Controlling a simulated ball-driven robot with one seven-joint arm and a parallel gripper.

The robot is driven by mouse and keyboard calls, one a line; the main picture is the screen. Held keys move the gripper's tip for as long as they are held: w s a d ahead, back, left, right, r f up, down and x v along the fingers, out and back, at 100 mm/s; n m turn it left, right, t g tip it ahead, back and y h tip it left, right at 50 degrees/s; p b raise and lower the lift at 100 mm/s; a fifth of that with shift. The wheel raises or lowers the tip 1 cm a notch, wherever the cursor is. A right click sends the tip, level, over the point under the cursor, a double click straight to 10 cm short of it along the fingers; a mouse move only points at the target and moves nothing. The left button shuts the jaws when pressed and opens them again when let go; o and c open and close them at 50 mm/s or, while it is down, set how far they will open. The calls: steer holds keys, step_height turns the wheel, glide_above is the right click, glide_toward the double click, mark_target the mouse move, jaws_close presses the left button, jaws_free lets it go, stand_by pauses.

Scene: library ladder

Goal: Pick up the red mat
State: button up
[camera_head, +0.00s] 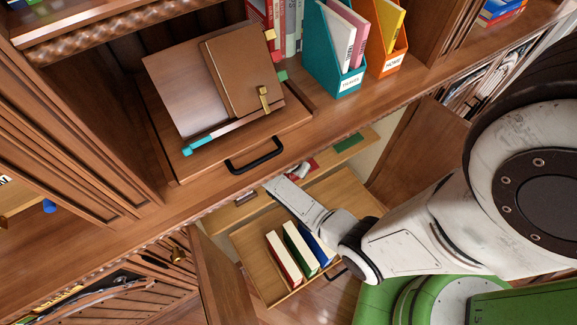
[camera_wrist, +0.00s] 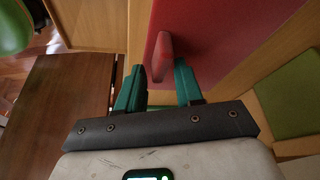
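The red mat (camera_wrist: 225,35) fills the upper middle of the wrist view, lying on a light wooden shelf. A small raised red piece (camera_wrist: 162,57) stands up from it. In the head view only a small part of the red mat (camera_head: 281,168) shows on the shelf inside the lower cabinet, beside my gripper. My gripper (camera_wrist: 158,76) has its two green fingers apart, on either side of the raised red piece. A gap shows on its left; whether the right finger touches it, I cannot tell. In the head view, my gripper (camera_head: 300,172) is small and partly hidden.
A green mat (camera_head: 350,142) lies farther right on the same shelf. Below, an open drawer (camera_head: 262,281) holds several upright books. The counter (camera_head: 345,112) overhangs the shelf, and an open cabinet door (camera_head: 220,285) stands at the left.

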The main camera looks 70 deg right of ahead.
jaws_close()
stand_by(0.3)
